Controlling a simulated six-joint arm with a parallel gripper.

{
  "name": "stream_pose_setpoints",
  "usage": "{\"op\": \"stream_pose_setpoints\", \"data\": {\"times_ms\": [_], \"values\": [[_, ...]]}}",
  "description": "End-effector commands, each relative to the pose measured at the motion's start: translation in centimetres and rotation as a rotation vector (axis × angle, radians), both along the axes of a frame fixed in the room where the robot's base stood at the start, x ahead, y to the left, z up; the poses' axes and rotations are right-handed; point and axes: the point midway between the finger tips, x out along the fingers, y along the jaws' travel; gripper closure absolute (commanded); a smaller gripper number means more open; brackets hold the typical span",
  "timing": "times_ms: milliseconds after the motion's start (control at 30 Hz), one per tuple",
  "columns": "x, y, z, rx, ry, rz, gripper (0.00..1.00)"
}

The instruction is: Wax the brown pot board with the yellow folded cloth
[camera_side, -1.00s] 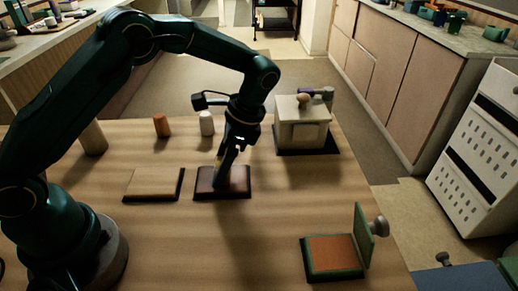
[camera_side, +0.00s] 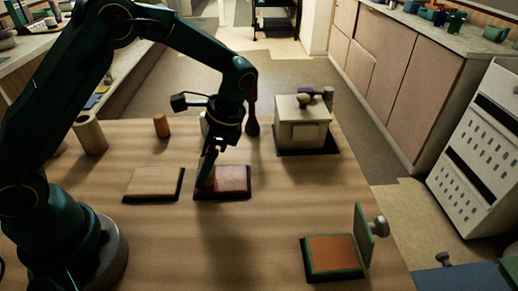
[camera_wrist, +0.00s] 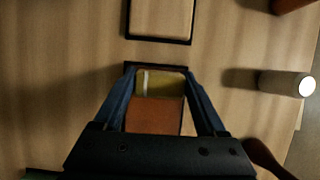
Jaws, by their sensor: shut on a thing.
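The brown pot board (camera_side: 234,181) lies flat on the wooden table, with a dark edge around it. Its right part looks reddish and glossy in the side view. In the wrist view its reddish-brown face (camera_wrist: 155,115) shows between the fingers. My gripper (camera_side: 207,182) points down over the board's left end. In the wrist view my gripper (camera_wrist: 160,76) is shut on the yellow folded cloth (camera_wrist: 165,83), which has a pale stripe and covers the board's far end. The cloth is hard to make out in the side view.
A pale board (camera_side: 152,182) lies just left of the brown one. Behind stand an orange cylinder (camera_side: 161,125), a dark red upright object (camera_side: 253,120) and a beige box (camera_side: 302,123) on a dark mat. A green-framed stand (camera_side: 331,257) is at front right. The table's front middle is clear.

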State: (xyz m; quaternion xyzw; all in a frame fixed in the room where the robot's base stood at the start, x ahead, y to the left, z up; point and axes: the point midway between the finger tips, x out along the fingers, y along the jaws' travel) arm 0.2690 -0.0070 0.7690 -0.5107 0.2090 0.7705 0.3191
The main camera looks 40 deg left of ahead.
Motion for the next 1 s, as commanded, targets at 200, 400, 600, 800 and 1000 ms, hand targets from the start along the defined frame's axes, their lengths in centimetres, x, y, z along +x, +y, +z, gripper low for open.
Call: {"op": "stream_pose_setpoints", "data": {"times_ms": [200,400,600,800,1000], "values": [[0.1,-0.2,-0.2,0.001,0.007,-0.002,1.00],[-0.2,0.2,-0.3,0.001,0.008,-0.001,1.00],[0.1,-0.2,-0.3,0.003,0.009,-0.002,1.00],[0.2,-0.3,0.0,0.000,0.004,-0.001,1.00],[0.3,-0.3,1.0,0.001,0.002,-0.002,1.00]]}}
